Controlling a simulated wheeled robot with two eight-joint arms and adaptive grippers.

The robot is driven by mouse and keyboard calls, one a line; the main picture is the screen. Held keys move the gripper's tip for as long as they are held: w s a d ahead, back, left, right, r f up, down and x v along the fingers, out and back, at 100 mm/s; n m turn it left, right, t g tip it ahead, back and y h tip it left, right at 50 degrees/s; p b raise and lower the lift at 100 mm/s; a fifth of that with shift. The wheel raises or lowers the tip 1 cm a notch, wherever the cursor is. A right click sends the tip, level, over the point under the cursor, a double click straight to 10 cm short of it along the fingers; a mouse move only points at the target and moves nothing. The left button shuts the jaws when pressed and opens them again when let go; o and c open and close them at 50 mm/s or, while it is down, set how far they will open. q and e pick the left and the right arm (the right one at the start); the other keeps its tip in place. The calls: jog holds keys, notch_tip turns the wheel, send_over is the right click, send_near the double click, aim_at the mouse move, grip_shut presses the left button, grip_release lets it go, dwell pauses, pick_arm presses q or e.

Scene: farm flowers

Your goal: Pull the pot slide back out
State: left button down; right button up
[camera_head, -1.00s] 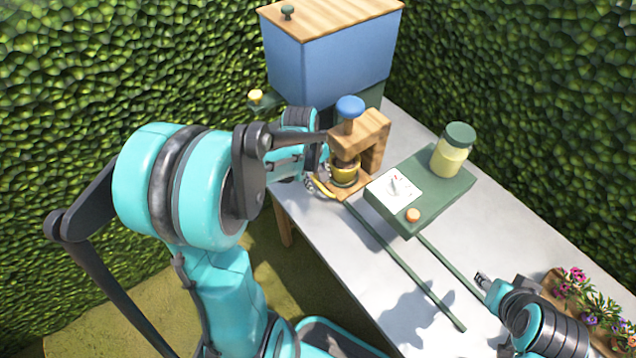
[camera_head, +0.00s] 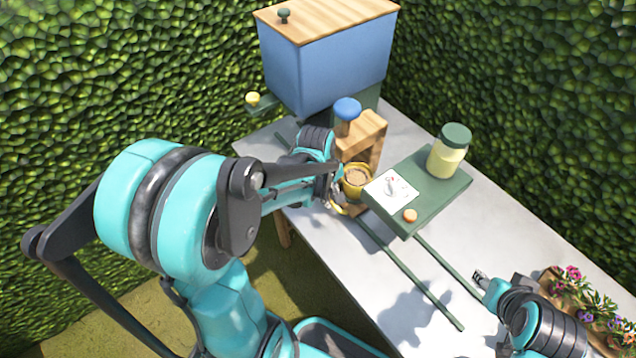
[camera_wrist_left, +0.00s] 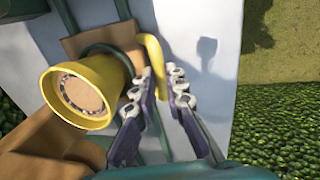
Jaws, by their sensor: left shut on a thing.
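A yellow pot (camera_head: 347,190) filled with brown soil stands on the wooden pot slide (camera_head: 358,210), in front of the wooden press stand (camera_head: 372,138) with its blue knob (camera_head: 347,108). In the left wrist view the pot (camera_wrist_left: 62,105) is at the left, on the slide (camera_wrist_left: 85,42). My left gripper (camera_head: 338,203) is shut on the slide's curved yellow handle (camera_wrist_left: 152,58), beside the pot; the gripper also shows in the wrist view (camera_wrist_left: 161,75). My right gripper (camera_head: 479,277) is low over the table at the right, away from the slide; its jaw opening is too small to judge.
Green rails (camera_head: 410,276) run along the grey table (camera_head: 385,310). A green box (camera_head: 435,200) with a dial and a lidded jar (camera_head: 448,155) stands right of the slide. A blue bin (camera_head: 330,68) is behind; a flower planter (camera_head: 552,280) is at the right.

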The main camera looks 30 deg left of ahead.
aim_at(339, 209)
pick_arm(q)
jog(key=d, duration=0.1)
jog(key=s+d, duration=0.1)
jog(key=d, duration=0.1)
jog(key=shift+s+d, duration=0.15)
jog(key=shift+d, duration=0.05)
jog(key=c, duration=1.6)
grip_release()
jog(key=r, duration=0.4)
jog(key=s+r, duration=0.1)
jog(key=r, duration=0.3)
jog(key=s+a+r, duration=0.1)
jog(key=r, duration=0.3)
jog(key=shift+o, duration=0.2)
